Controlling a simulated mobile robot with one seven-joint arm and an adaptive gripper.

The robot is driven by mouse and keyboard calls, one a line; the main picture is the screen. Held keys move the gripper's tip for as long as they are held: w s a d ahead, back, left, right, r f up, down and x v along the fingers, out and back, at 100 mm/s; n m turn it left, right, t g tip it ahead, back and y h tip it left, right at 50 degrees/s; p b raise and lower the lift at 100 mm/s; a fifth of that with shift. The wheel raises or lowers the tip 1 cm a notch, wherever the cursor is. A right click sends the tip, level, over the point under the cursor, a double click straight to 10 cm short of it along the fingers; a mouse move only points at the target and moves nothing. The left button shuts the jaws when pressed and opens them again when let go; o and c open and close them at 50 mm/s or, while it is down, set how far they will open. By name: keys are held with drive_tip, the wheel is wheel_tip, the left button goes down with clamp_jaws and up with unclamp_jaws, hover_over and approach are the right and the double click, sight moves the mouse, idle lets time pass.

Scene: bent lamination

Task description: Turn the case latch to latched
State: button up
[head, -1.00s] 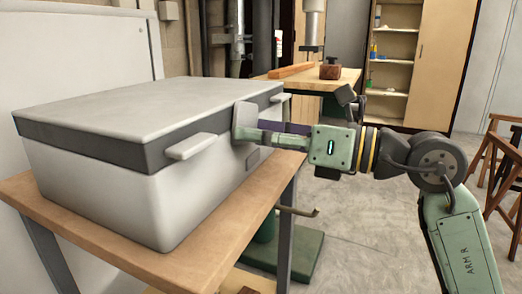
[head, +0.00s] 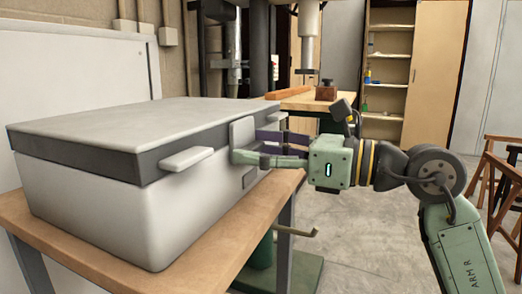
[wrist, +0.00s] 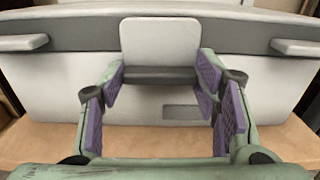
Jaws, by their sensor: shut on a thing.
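The grey case (head: 85,200) sits closed on a wooden table. Its latch (head: 242,131) is a light plate at the middle of the front, across the dark lid band; it also shows in the wrist view (wrist: 160,42) with a dark bar along its lower edge. My gripper (head: 250,155) is at the latch from the front. In the wrist view my gripper (wrist: 162,76) has its purple-padded fingers on either side of the latch's lower part, shut on it. The fingertips partly hide the plate's lower corners. I cannot tell whether the plate lies flush.
Two light handles stick out from the case front, one at the near end (head: 187,159) and one at the far end (wrist: 296,47). The wooden table (head: 120,272) edge runs below the latch. A workbench (head: 320,101) stands behind. Open floor (head: 350,225) lies beside the table.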

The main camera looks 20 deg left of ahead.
drive_tip(key=o, duration=1.1)
drive_tip(key=shift+o, duration=0.2)
drive_tip(key=d, duration=1.2)
drive_tip(key=shift+s, duration=0.25)
drive_tip(key=shift+d, duration=0.1)
